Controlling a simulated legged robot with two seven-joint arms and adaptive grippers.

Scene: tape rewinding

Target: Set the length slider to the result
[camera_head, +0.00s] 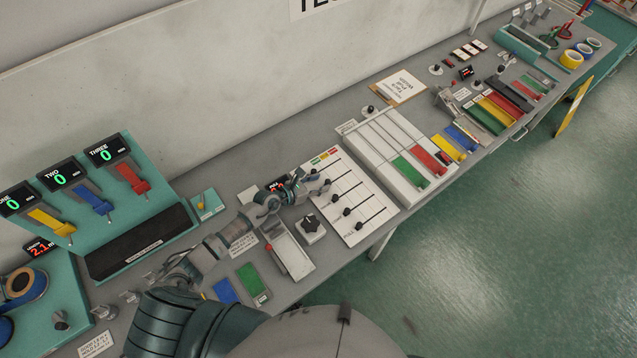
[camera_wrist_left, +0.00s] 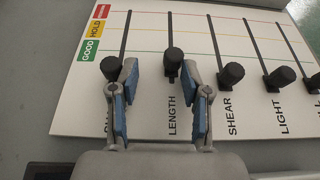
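The white slider panel (camera_head: 348,200) lies on the bench, with several black knobs in slots. In the left wrist view, the length slider knob (camera_wrist_left: 172,60) stands above its LENGTH label, a little farther up than the shear knob (camera_wrist_left: 231,73). A red-yellow-green strip marked GOOD and HOLD (camera_wrist_left: 93,32) is at the panel's top left. My left gripper (camera_wrist_left: 160,72) is open, its blue-padded fingers on either side of the LENGTH slot; contact with the knob cannot be told. In the head view, the left gripper (camera_head: 298,186) is over the panel's left edge. My right gripper is not in view.
A red display (camera_head: 38,248) at far left reads about 2.1 m. Three screens above coloured levers (camera_head: 95,205) read 0. A black rotary knob (camera_head: 311,225) sits beside the panel. Coloured trays (camera_head: 495,110) line the bench to the right.

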